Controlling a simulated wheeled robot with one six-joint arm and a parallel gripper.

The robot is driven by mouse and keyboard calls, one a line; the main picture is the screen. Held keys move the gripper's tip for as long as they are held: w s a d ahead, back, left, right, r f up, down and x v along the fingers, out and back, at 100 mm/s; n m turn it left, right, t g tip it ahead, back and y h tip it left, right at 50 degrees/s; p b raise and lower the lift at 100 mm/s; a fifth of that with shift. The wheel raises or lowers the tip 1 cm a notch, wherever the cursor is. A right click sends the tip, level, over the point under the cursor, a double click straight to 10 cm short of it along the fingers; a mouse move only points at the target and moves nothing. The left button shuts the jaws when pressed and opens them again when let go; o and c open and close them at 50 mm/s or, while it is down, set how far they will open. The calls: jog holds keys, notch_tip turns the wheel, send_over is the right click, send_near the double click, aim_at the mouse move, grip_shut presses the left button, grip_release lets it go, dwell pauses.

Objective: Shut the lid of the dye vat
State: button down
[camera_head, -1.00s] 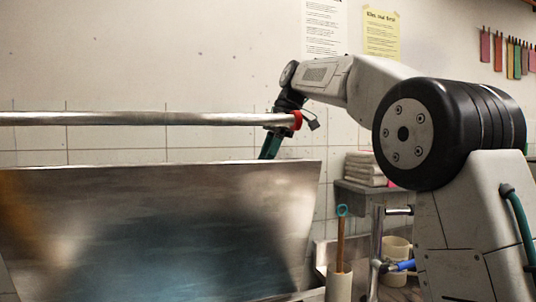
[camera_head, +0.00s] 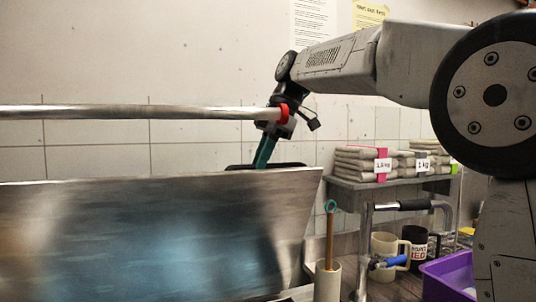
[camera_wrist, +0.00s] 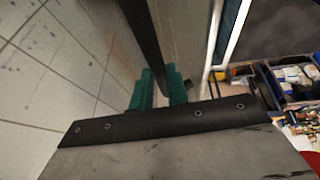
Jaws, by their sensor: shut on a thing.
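The dye vat's lid (camera_head: 150,225) is a large, dull metal sheet that stands raised and steeply tilted across the left of the head view. A black handle (camera_head: 240,167) shows just behind its top edge. My gripper (camera_head: 263,155) reaches down to this handle from above, near the lid's right corner. In the wrist view my gripper's teal fingers (camera_wrist: 162,85) are shut on the dark handle bar (camera_wrist: 143,35), with the lid's face (camera_wrist: 186,40) beside it. The vat's body is not clearly visible in the head view.
A silver rail (camera_head: 130,112) with a red end crosses in front of my wrist. To the right are a shelf (camera_head: 400,186) with folded cloth stacks, mugs (camera_head: 388,252), a purple bin (camera_head: 448,275) and a wooden-handled tool in a pale holder (camera_head: 328,280). A tiled wall stands behind.

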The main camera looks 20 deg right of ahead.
jog(key=c, duration=1.4)
grip_release()
jog(key=shift+o, duration=0.2)
jog(key=shift+r, duration=0.15)
jog(key=v, duration=0.7)
jog(key=shift+d+r, duration=0.15)
jog(key=shift+r, duration=0.15)
